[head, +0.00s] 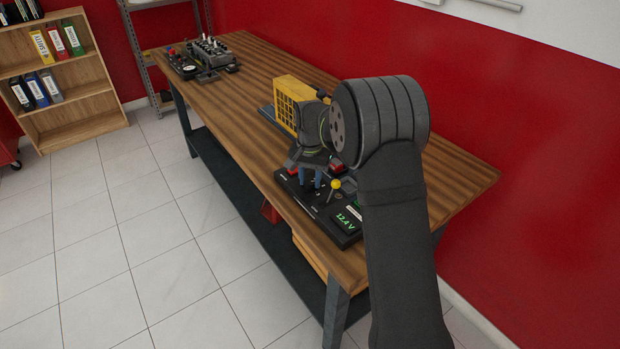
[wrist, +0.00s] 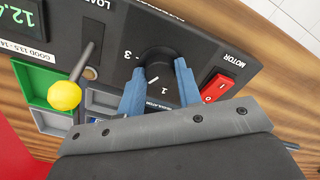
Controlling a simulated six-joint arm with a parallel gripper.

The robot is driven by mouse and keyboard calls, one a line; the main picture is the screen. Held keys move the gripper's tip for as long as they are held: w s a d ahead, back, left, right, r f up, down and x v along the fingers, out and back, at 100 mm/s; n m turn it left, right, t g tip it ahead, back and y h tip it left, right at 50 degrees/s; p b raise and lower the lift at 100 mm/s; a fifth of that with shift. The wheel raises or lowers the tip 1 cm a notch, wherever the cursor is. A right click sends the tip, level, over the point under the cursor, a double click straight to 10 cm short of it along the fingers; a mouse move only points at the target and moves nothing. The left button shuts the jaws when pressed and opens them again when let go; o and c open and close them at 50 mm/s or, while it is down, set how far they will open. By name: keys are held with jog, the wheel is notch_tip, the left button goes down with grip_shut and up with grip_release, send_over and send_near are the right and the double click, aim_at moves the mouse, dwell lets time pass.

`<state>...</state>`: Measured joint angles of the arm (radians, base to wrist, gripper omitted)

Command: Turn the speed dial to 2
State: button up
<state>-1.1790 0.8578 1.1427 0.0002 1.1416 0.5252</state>
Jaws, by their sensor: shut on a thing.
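The speed dial (wrist: 158,62) is a black round knob on a black control panel (wrist: 195,50). In the wrist view the printed digits 3 and 1 show beside it, and a short white line shows near the 1. The 2 cannot be made out. My gripper (wrist: 158,75) is shut on the dial, with one blue finger on each side. In the head view my gripper (head: 312,180) reaches down onto the panel (head: 325,210) on the wooden bench; the dial is hidden there by the gripper.
A red rocker switch (wrist: 218,88) marked MOTOR sits right of the dial. A lever with a yellow ball (wrist: 64,95) stands to the left, near a green 12.4 V display (head: 347,219). A yellow cage (head: 292,98) stands behind the panel.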

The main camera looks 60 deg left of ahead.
aim_at(310, 181)
jog(key=o, duration=1)
jog(key=shift+c, duration=0.2)
jog(key=shift+r, duration=0.1)
notch_tip(310, 181, up, 17)
jog(key=shift+r, duration=0.15)
notch_tip(310, 181, down, 18)
jog(key=shift+r, duration=0.2)
dwell(0.3)
jog(key=shift+r, duration=0.1)
